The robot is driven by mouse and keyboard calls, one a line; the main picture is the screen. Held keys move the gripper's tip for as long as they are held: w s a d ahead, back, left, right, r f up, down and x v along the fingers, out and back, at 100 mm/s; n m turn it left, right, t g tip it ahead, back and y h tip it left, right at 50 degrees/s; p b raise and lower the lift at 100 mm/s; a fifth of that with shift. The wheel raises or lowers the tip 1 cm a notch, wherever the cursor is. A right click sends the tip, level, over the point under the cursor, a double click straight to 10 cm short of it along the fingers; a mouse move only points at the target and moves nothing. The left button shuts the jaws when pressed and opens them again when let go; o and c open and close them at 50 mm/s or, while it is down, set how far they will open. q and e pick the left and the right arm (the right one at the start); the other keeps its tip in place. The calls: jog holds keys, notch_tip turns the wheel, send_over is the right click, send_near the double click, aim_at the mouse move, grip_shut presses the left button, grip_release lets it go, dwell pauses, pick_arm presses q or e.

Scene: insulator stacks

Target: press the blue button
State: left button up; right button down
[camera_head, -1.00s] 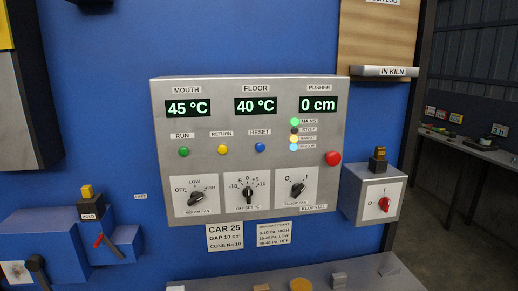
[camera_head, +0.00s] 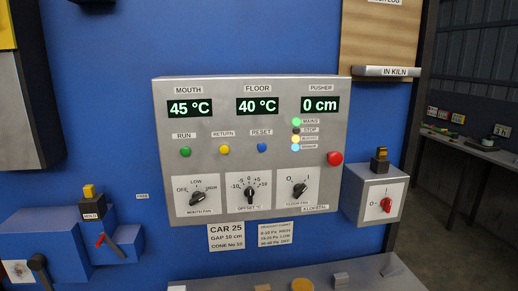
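The blue button (camera_head: 262,147) is a small round button under the RESET label on the grey control panel (camera_head: 330,150). To its left on the same row are the yellow RETURN button (camera_head: 224,150) and the green RUN button (camera_head: 185,152). The displays above read 45 °C, 40 °C and 0 cm. Nothing covers the blue button. Neither of my grippers shows in the head view.
A red button (camera_head: 334,158) sits at the panel's right. Three rotary knobs line its lower part. A grey switch box (camera_head: 376,198) stands out at the right, a blue box (camera_head: 50,245) at the lower left. A grey ledge (camera_head: 370,270) with small blocks juts out below.

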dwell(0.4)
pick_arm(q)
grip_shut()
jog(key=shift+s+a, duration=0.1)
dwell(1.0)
